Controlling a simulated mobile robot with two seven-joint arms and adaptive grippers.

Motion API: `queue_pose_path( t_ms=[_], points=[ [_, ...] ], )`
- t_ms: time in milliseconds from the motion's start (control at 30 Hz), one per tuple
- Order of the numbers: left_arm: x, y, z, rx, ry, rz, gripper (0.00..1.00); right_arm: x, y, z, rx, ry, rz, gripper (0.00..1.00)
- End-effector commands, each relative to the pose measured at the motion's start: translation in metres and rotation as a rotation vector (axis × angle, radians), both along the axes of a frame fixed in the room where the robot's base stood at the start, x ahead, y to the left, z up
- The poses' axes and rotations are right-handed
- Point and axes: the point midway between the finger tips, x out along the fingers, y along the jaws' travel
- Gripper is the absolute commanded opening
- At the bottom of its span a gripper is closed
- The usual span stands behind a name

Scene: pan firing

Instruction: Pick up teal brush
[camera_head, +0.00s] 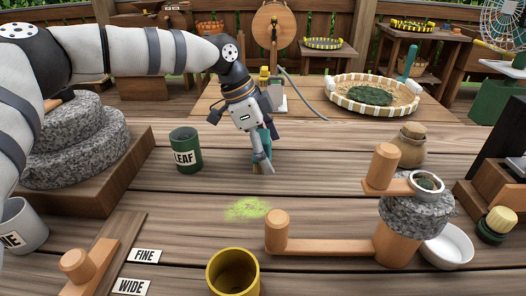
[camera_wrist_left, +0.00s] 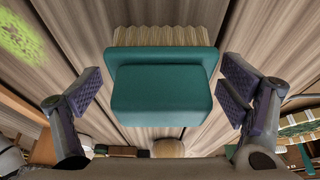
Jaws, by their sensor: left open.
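The teal brush (camera_wrist_left: 162,95) stands between the two fingers of my left gripper (camera_wrist_left: 161,92) in the left wrist view, its tan bristles at the top of the picture. A gap shows on both sides of the brush, so the fingers appear apart from it. In the head view my left gripper (camera_head: 263,163) points down at the middle of the wooden table. There the brush (camera_head: 265,141) is a teal patch mostly hidden behind the fingers. My right gripper is not in view.
A green LEAF cup (camera_head: 186,152) stands left of the gripper. Green powder (camera_head: 247,208) lies in front of it. A yellow cup (camera_head: 232,273) is at the front edge, and a stone mill with a wooden handle (camera_head: 318,247) stands at right. A round basket tray (camera_head: 372,96) sits behind.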

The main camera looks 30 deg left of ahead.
Motion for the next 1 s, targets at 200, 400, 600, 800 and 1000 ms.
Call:
queue_pose_path(
  t_ms=[200,400,600,800,1000],
  points=[
    [0.000,0.000,0.001,0.000,-0.002,0.000,0.85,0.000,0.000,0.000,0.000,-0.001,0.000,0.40],
    [0.000,0.000,0.001,0.000,-0.002,0.001,0.40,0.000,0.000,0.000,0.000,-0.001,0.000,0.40],
    [0.000,0.000,0.001,0.000,-0.001,0.000,0.35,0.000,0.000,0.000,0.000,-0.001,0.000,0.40],
    [0.001,0.000,0.008,0.000,-0.004,0.000,0.35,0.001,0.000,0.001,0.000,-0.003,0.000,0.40],
    [-0.008,-0.005,0.051,-0.001,-0.012,-0.002,0.35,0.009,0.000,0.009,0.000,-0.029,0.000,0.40]
  ],
)
